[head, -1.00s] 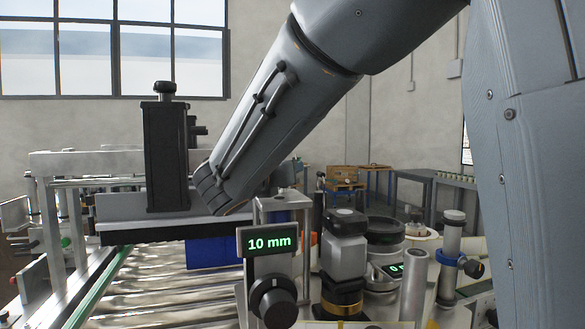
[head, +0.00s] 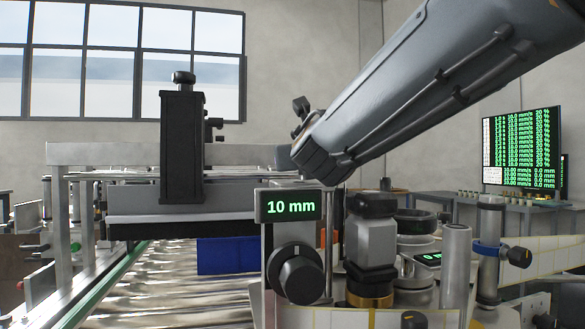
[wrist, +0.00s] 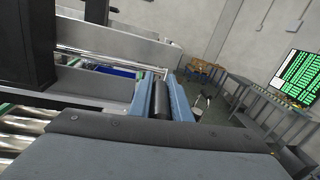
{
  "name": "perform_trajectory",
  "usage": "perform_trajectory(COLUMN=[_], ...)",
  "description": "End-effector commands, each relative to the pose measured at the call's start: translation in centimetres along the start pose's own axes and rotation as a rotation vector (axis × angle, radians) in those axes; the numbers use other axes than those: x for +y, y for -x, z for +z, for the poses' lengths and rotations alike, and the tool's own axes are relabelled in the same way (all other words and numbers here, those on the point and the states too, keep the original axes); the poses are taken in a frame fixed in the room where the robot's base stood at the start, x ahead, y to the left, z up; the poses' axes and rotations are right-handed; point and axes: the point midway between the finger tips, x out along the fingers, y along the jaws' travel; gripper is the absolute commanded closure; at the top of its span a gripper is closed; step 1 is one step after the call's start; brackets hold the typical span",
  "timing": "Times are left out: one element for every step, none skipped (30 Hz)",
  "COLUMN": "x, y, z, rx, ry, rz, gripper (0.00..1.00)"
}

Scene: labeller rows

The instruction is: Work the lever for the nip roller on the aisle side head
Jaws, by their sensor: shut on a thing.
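In the wrist view, my gripper (wrist: 161,96) has its blue-grey fingers closed on either side of a dark cylindrical grip (wrist: 161,103), which looks like the lever's handle. The lever's pivot and the nip roller cannot be made out. In the head view, my arm reaches in from the upper right and its blunt wrist end is behind the 10 mm display (head: 287,206). The wrist hides my fingers and the lever there.
A black upright block (head: 182,150) stands left of my wrist. A black knob (head: 295,273) sits below the display. A grey-and-black sensor head (head: 371,245) and a post with a blue collar (head: 488,248) stand right. A monitor (head: 521,150) is behind.

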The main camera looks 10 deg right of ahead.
Motion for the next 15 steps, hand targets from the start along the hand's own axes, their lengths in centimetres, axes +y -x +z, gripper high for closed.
perform_trajectory(x=[0.02, 0.05, 0.08, 0.1, 0.12, 0.15, 0.16, 0.17, 0.18, 0.18, 0.19, 0.19, 0.19, 0.19, 0.2], y=[-0.04, -0.04, -0.04, -0.04, -0.04, -0.03, -0.03, -0.03, -0.03, -0.03, -0.03, -0.04, -0.04, -0.04, -0.04], z=[-0.36, -0.35, -0.32, -0.31, -0.31, -0.3, -0.3, -0.29, -0.28, -0.27, -0.27, -0.26, -0.25, -0.25, -0.25], rx=[0.003, 0.002, 0.001, 0.001, 0.001, 0.001, 0.001, 0.001, 0.001, 0.001, 0.001, 0.001, 0.001, 0.001, 0.001], ry=[0.001, 0.002, 0.002, 0.001, 0.001, 0.002, 0.002, 0.002, 0.002, 0.001, 0.001, 0.001, 0.001, 0.001, 0.001], rz=[0.008, 0.012, 0.017, 0.02, 0.023, 0.026, 0.028, 0.029, 0.03, 0.03, 0.031, 0.031, 0.031, 0.031, 0.031], gripper=[1.0, 1.0, 1.0, 1.0, 1.0, 1.0, 1.0, 1.0, 1.0, 1.0, 1.0, 1.0, 1.0, 1.0, 1.0])
